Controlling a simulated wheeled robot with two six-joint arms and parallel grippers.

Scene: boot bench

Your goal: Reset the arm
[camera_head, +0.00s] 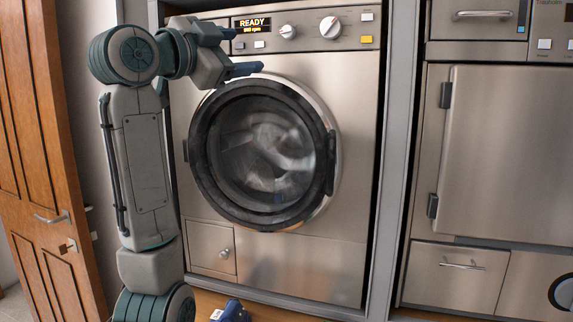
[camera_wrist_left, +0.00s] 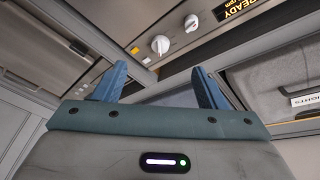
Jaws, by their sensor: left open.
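My left arm (camera_head: 140,165) rises along the left side of the head view and bends at the top towards the washing machine. My left gripper (camera_head: 246,51) is open and empty in front of the machine's upper front, close to its control panel. In the left wrist view, the two blue fingers of the gripper (camera_wrist_left: 158,78) stand well apart with nothing between them. I cannot tell whether the fingertips touch the machine. My right gripper is not in view.
The washing machine (camera_head: 290,265) has a closed round door (camera_head: 262,150) and a display reading READY. A second steel appliance (camera_head: 500,150) stands at the right. A wooden door (camera_head: 35,180) is at the left. A small blue object (camera_head: 231,311), partly cut off, shows at the bottom edge.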

